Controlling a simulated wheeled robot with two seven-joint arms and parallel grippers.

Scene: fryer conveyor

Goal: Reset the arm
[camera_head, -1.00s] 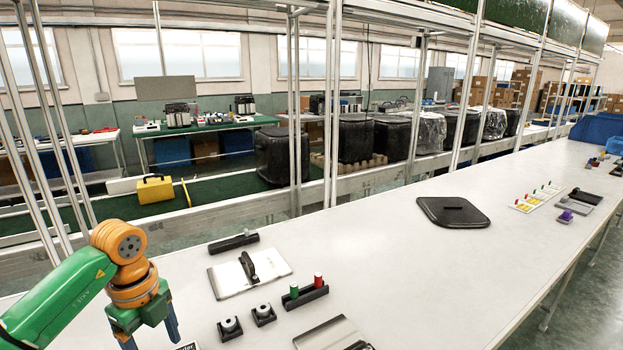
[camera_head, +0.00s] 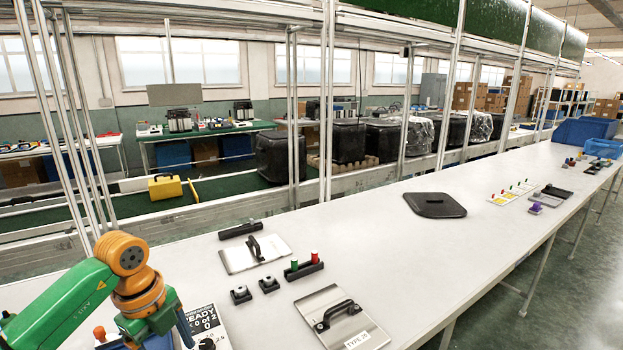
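My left arm enters from the lower left, green and orange. Its gripper (camera_head: 160,338) points down near the front left of the white table (camera_head: 380,240). Its blue fingers show apart, with a gap between them, and I see nothing held there. The fingertips are partly cut off by the bottom edge. A sign reading "READY" (camera_head: 204,322) lies right beside the gripper. My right arm and gripper are not in the picture.
Near the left gripper are two small black blocks (camera_head: 241,294), a holder with red and green pegs (camera_head: 304,270), and two handled plates (camera_head: 254,254) and (camera_head: 342,317). A black lid (camera_head: 434,205) lies farther right. The table's middle is mostly clear.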

